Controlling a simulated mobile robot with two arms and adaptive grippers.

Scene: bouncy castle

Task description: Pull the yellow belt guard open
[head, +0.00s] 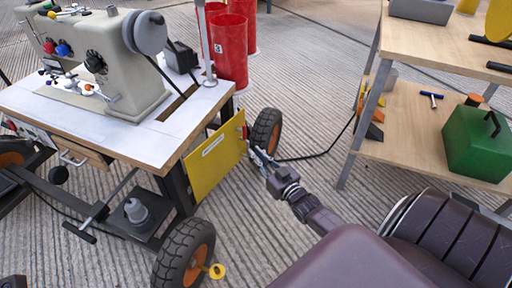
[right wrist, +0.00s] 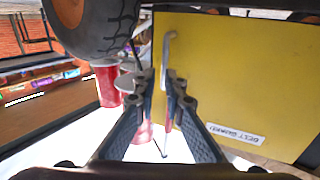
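The yellow belt guard (head: 215,160) is a flat panel with a white label, under the right end of the sewing machine table. It fills much of the right wrist view (right wrist: 235,75), with a pale bar handle (right wrist: 168,50) near its edge. My right gripper (head: 256,158) is at the guard's right edge. In the right wrist view its two fingertips (right wrist: 161,82) are apart, around the lower part of the handle. I cannot tell whether they touch it. My left gripper is not in view.
The sewing machine (head: 125,70) stands on the white table (head: 50,100). Rubber wheels stand near the guard, one at the back (head: 266,130) and one in front (head: 183,255). Red bins (head: 229,50) are behind. A wooden shelf (head: 420,140) with a green box (head: 477,143) is at right.

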